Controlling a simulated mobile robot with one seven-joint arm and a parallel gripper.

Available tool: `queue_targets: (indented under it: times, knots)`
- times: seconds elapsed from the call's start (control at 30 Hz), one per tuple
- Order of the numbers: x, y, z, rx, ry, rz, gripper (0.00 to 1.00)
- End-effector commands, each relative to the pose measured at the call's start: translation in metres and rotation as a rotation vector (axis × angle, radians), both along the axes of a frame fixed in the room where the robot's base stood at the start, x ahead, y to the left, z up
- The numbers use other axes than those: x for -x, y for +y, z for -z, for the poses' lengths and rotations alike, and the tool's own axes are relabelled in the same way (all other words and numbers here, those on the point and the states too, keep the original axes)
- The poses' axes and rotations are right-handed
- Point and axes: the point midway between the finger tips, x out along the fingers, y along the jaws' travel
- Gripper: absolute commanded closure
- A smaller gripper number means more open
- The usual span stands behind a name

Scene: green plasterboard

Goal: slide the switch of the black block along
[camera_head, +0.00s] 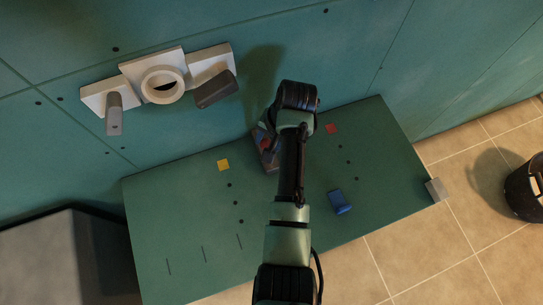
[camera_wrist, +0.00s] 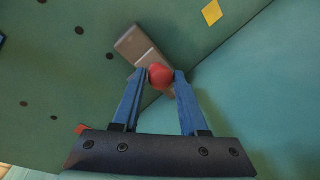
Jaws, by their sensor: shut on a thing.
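The black block, dark grey-brown in this light, lies on the green board (camera_head: 170,220) near its wall-side edge. In the head view the block (camera_head: 269,160) is partly hidden by my arm. In the wrist view the block (camera_wrist: 138,45) runs diagonally above my fingertips, and its red round switch knob (camera_wrist: 161,76) sits at its near part. My gripper (camera_wrist: 161,77) has its two blue fingers on either side of the knob, shut on it. In the head view my gripper (camera_head: 262,137) is mostly hidden by the wrist.
A yellow square (camera_head: 223,165) and a red square (camera_head: 331,128) lie on the board. A blue block (camera_head: 339,202) stands right of my arm. White fixtures with a ring (camera_head: 162,85) and handles are on the wall. A black bin (camera_head: 525,188) stands at far right.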

Motion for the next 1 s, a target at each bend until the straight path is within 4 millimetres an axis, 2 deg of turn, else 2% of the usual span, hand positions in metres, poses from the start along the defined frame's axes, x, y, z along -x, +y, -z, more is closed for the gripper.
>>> queue_targets:
  times: [0.6, 0.63, 0.8, 0.83, 1.0]
  knots:
    - [-0.0058, 0.0021, 0.0002, -0.001, -0.002, 0.000, 0.93]
    - [-0.0059, 0.0021, 0.0003, -0.001, -0.002, 0.000, 0.56]
    - [-0.0055, 0.0020, 0.0002, -0.001, 0.000, 0.000, 0.25]
    - [-0.0055, 0.0019, 0.0002, -0.001, 0.000, 0.000, 0.22]
    - [-0.0053, 0.0019, 0.0002, -0.001, 0.000, 0.000, 0.22]
